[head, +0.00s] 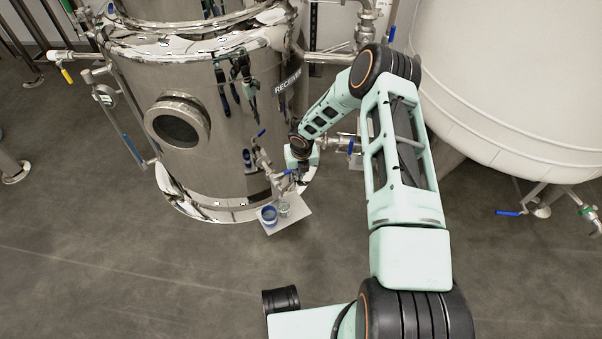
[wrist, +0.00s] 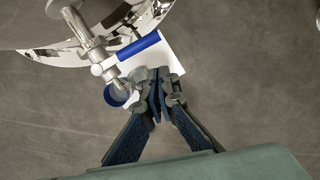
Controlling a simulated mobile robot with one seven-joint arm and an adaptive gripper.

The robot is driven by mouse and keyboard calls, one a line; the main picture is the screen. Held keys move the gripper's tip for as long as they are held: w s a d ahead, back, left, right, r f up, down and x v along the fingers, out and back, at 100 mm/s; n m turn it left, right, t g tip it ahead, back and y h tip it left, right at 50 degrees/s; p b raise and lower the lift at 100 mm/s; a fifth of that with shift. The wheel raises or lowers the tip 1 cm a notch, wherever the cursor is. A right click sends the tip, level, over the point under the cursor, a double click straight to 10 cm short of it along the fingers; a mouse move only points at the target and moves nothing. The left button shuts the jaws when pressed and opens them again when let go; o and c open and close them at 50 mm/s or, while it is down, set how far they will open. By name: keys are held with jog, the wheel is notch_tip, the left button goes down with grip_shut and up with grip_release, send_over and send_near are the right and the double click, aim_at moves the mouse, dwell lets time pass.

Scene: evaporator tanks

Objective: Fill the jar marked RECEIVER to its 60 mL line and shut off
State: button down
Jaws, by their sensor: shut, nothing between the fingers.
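A steel tank (head: 225,120) carries a RECEIVER label (head: 288,80). At its foot, a white shelf (head: 294,222) holds a blue-rimmed cup (head: 268,215) and a small clear jar (head: 284,209). No marking or fill level is readable on either vessel. The wrist view shows the sampling tap (wrist: 85,35) with its blue lever handle (wrist: 138,46) above the shelf, and the blue-rimmed cup (wrist: 115,95) below the tap. My gripper (wrist: 158,72) is shut and empty, its tips beside the lever handle in the picture. Contact is unclear. The clear jar is hard to make out there.
A large white vessel (head: 510,80) stands at the right, with blue-handled valves (head: 508,212) underneath. Pipes and a gauge (head: 104,94) run along the steel tank's left side. The grey floor (head: 130,270) in front is clear.

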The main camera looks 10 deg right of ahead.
aim_at(287, 172)
jog(key=s+r+m+p, duration=0.2)
jog(key=r+m, duration=0.3)
jog(key=m, duration=1.2)
jog(key=s+r+m+p, duration=0.1)
jog(key=s+r+m, duration=0.3)
jog(key=m, duration=1.2)
jog(key=w+a+f+b, duration=0.1)
jog(key=w+f+b, duration=0.3)
jog(key=w+f, duration=0.4)
jog(key=shift+f+m+t+y+b, duration=0.3)
jog(key=shift+f+y, duration=0.1)
jog(key=shift+f, duration=0.45)
